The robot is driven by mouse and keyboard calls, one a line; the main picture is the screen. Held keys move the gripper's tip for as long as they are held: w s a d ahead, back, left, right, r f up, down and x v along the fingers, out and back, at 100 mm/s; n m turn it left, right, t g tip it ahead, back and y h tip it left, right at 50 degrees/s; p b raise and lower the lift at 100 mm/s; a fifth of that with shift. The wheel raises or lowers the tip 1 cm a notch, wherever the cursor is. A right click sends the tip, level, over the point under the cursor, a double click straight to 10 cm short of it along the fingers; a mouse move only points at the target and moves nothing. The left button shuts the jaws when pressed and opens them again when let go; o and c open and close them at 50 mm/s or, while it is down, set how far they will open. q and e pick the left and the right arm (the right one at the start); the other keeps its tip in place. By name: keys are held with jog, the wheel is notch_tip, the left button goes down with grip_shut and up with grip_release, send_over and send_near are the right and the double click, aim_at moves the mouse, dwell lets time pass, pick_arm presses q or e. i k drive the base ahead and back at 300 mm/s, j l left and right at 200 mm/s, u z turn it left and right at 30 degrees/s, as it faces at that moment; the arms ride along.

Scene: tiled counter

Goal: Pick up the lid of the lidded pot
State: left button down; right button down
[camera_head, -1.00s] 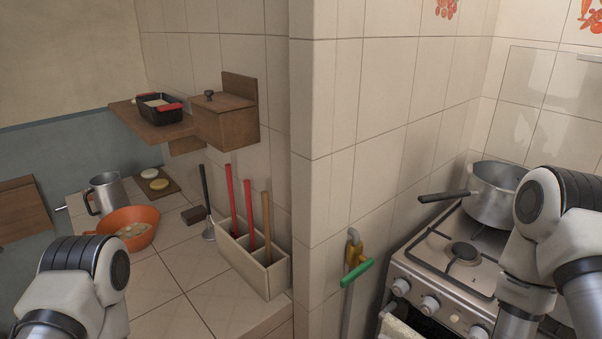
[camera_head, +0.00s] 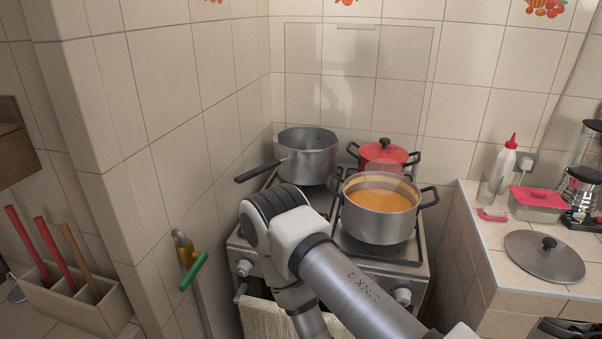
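A red pot (camera_head: 392,167) with two dark side handles stands at the back right of the stove. Its red lid (camera_head: 371,152) with a dark knob (camera_head: 384,142) sits on it. A steel pot with orange soup (camera_head: 380,228) stands in front and hides the red pot's lower part. A separate round grey lid (camera_head: 531,262) with a black knob lies flat on the right counter. My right arm reaches in from the bottom right, its joint in front of the stove; its gripper is not visible. My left gripper is out of view.
A long-handled saucepan (camera_head: 308,160) stands at the back left of the stove, its handle pointing left. A white bottle (camera_head: 504,165), a red-lidded container (camera_head: 537,204) and glass coffee pots are on the right counter. A wall corner juts out on the left.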

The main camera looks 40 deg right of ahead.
aim_at(547, 257)
jog(key=z, duration=2.7)
jog(key=j+u, duration=0.1)
jog(key=u, duration=0.85)
jog(key=i+l+u, duration=0.25)
jog(key=i, duration=0.2)
jog(key=i+l+u, duration=0.2)
jog(key=i, duration=0.25)
jog(key=l, duration=0.1)
